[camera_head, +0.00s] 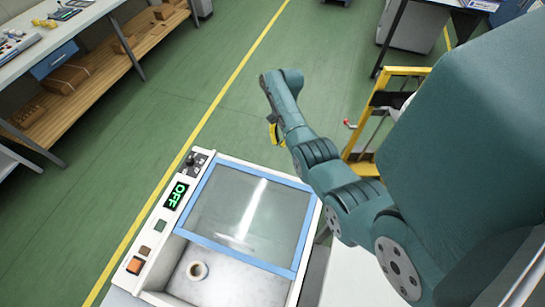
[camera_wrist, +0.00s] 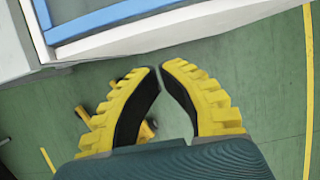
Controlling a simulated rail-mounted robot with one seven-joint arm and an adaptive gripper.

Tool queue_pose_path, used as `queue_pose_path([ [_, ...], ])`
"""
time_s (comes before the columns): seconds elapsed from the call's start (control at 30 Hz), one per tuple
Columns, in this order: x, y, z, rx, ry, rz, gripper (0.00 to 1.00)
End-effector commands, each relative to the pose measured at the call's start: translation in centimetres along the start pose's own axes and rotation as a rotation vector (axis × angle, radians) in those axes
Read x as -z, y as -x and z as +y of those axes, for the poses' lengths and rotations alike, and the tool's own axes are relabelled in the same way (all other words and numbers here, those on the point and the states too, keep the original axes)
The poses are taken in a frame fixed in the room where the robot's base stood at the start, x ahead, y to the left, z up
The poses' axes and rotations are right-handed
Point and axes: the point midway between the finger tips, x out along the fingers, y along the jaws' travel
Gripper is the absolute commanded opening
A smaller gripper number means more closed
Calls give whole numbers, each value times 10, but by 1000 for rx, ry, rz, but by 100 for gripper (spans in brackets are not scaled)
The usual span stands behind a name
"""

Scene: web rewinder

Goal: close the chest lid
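The chest (camera_head: 148,240) is a white machine body with a control strip on its left side. Its lid (camera_head: 250,208) is a clear panel in a blue frame. My gripper (camera_head: 274,131) is beyond the chest's far edge, apart from the lid. In the wrist view, its yellow fingers (camera_wrist: 160,69) have their tips together with nothing between them. The blue frame and white chest edge show at that view's top left.
A green display (camera_head: 176,195) on the control strip reads OFF. A workbench with a wooden shelf (camera_head: 85,85) stands at the upper left. A yellow cart frame (camera_head: 375,115) stands behind my arm at right. Green floor lies clear between bench and chest.

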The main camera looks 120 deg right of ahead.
Motion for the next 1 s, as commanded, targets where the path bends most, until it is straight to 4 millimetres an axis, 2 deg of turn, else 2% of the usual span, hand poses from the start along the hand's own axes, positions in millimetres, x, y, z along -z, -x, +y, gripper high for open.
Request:
queue_pose_path([
  [0.47,0,-101,-1,-1,7,2,0],
  [0.53,-15,-99,-1,0,9,4,0],
  [0.7,-33,-108,-1,0,8,3,0],
  [1.0,-37,-111,-2,1,7,4,0],
])
